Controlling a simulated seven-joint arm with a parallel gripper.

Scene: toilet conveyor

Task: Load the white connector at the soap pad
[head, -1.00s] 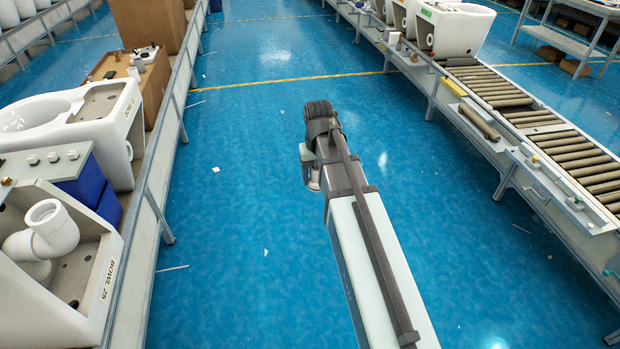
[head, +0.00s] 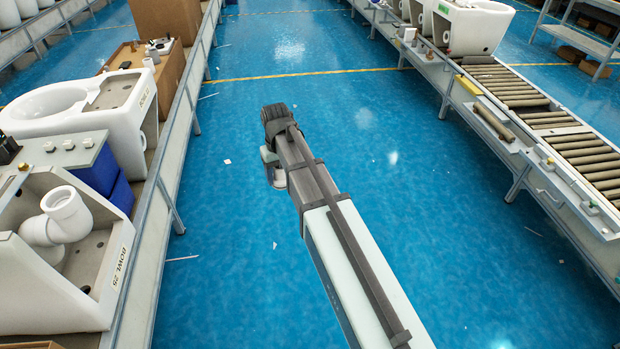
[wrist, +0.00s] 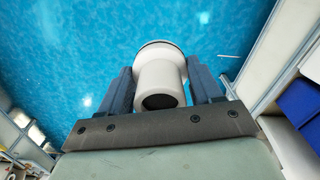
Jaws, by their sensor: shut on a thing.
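The white connector is a short white pipe piece with a wider collar and a dark ring at its far end (wrist: 160,75). It sits between the two blue-grey fingers of my gripper (wrist: 162,88), which is shut on it. In the head view my gripper (head: 273,165) hangs over the blue floor between the two lines, mostly hidden by my arm. Only a small pale part of the connector shows beside it there. I cannot tell which surface is the soap pad.
The left bench carries a toilet bowl marked BOWL 25 (head: 95,312) with a white elbow pipe (head: 60,215), and blue bins (head: 100,170). The right conveyor (head: 505,85) has rollers and a side shelf with a yellow block (head: 468,84) and a brownish roll (head: 493,120). The floor between is open.

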